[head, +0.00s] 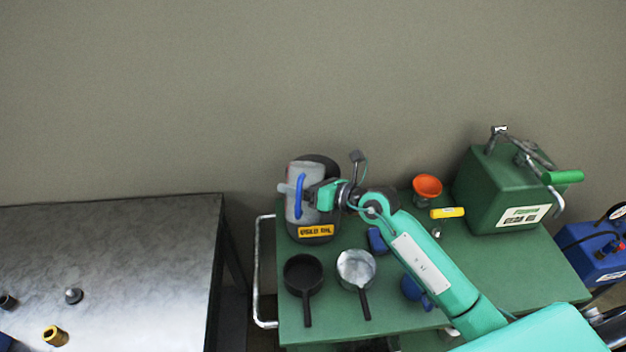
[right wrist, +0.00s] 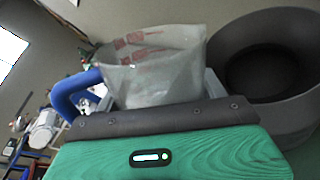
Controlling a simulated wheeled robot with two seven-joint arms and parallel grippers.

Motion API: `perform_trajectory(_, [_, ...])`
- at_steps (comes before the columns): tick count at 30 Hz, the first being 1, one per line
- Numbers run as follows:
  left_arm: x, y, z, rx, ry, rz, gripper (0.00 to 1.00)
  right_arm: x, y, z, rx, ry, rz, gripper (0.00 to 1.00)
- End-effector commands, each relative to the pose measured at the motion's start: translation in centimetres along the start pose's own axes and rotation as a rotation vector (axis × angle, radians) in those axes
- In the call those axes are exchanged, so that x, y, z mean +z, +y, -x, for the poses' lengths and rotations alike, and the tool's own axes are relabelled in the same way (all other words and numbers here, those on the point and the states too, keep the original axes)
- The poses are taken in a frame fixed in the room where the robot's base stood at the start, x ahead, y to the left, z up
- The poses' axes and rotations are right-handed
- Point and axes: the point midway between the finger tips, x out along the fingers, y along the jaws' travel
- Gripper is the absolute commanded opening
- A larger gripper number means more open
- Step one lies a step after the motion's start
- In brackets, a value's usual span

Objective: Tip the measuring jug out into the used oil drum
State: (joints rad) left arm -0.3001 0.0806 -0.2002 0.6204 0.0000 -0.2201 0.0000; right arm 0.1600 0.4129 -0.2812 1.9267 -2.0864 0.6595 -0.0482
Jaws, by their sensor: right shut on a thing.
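The used oil drum (head: 318,239) stands at the left end of the green cart, dark, with a yellow label. My right gripper (head: 313,194) is shut on the measuring jug (head: 292,206), a pale translucent jug with a blue handle. The jug is held over the drum in the head view and hides much of it. In the right wrist view, the jug (right wrist: 155,75) shows red markings in front of the gripper (right wrist: 165,115), with the drum's round dark opening (right wrist: 300,110) beside it at the right. I cannot tell the jug's exact tilt or its contents. My left gripper is out of view.
A grey metal table (head: 130,260) stands left, across a gap.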

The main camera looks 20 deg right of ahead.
Motion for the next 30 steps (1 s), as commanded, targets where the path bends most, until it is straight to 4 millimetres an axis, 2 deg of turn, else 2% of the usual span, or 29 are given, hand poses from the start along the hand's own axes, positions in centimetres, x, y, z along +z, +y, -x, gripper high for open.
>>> perform_trajectory(1, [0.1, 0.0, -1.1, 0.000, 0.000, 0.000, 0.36, -0.9, -0.1, 0.0, 0.001, -0.016, 0.034, 0.43])
perform_trajectory(18, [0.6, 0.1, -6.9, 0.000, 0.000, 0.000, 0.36, -3.7, 0.8, 0.3, 0.001, -0.154, 0.369, 0.43])
perform_trajectory(30, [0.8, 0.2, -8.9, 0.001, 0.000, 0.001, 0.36, -4.2, 1.2, 0.5, 0.000, -0.204, 0.489, 0.43])
